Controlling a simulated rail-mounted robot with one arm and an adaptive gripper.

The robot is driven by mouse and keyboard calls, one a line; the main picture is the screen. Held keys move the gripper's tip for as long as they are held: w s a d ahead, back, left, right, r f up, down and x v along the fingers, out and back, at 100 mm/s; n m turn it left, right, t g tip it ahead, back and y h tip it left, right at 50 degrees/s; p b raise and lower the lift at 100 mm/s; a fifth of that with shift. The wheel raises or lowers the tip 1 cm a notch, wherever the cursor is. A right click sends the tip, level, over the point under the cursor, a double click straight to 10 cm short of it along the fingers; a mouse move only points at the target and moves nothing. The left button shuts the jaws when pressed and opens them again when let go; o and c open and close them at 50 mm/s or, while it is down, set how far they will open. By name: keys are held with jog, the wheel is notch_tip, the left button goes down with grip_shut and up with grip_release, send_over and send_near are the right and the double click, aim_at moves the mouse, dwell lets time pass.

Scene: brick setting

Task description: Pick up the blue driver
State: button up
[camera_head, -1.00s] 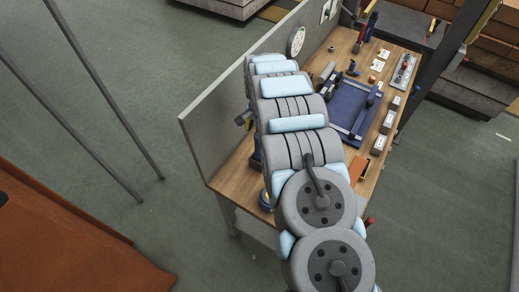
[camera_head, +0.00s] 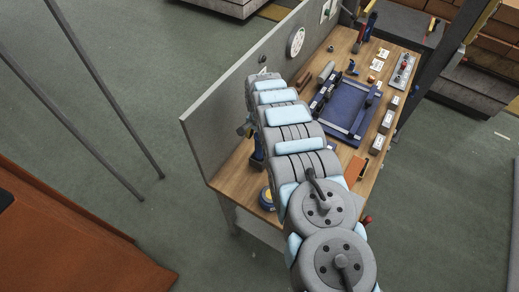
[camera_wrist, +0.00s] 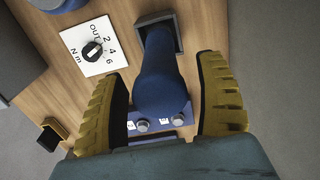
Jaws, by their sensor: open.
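My gripper (camera_wrist: 163,72) is open, with one ridged yellow finger on each side of the driver. The fingers look apart from it, with a gap on both sides. In the head view, a blue tool part (camera_head: 257,150) shows on the bench just left of my arm, probably the driver. My arm hides most of that spot, and my gripper is not clearly seen there.
A white torque card with a black dial (camera_wrist: 92,50) lies left of the driver. A blue panel with knobs (camera_wrist: 152,123) shows below it. The wooden bench (camera_head: 228,172) has a grey back panel (camera_head: 215,110) along its left. A blue fixture (camera_head: 352,108) and grey boxes stand farther along.

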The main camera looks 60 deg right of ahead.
grip_shut()
jog(key=shift+r, duration=0.1)
